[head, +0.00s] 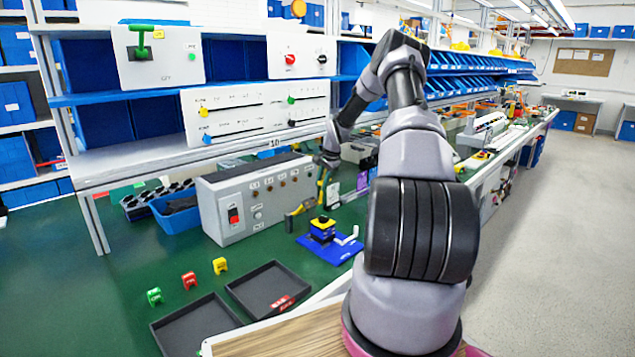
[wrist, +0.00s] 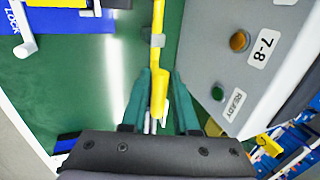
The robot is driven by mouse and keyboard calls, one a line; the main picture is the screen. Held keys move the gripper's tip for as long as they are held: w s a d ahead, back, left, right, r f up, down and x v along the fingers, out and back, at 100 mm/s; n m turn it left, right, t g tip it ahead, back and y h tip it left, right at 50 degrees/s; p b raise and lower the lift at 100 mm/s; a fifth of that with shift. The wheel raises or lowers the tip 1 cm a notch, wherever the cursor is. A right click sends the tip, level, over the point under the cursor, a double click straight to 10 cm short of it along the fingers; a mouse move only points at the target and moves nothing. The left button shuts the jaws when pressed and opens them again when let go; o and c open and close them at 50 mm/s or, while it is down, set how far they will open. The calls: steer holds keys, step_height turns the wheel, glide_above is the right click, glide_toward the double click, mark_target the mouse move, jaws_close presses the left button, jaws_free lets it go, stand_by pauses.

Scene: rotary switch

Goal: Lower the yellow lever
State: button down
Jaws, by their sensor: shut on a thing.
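The yellow lever (wrist: 158,98) is a long narrow bar in the wrist view, running upward from between my fingers, with a grey clip-like part across it. My gripper (wrist: 162,74) has teal fingers on both sides of the lever and is shut on it. In the head view my gripper (head: 327,162) is at the right end of the grey control box, and a yellow upright piece (head: 320,190) shows just below it. The lever's base and pivot are hard to make out there.
The grey control box (head: 250,212) with a red switch stands close beside the gripper; its READY label (wrist: 236,104) shows in the wrist view. A blue LOCK plate (head: 333,248) with a crank lies in front. Black trays (head: 195,325) and small coloured blocks (head: 189,281) lie nearer. Shelf panels stand behind.

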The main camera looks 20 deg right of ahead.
steer(key=shift+s+d+f, duration=0.15)
steer(key=shift+s+f, duration=0.05)
steer(key=shift+s, duration=0.35)
steer(key=s+d+f+t+y, duration=0.1)
steer(key=s+d+f+t, duration=0.1)
steer(key=s+f, duration=0.3)
steer(key=shift+s+f+t, duration=0.25)
steer(key=shift+t, duration=0.15)
steer(key=shift+d, duration=0.1)
steer(key=c, duration=0.7)
jaws_free()
steer(key=shift+r, duration=0.15)
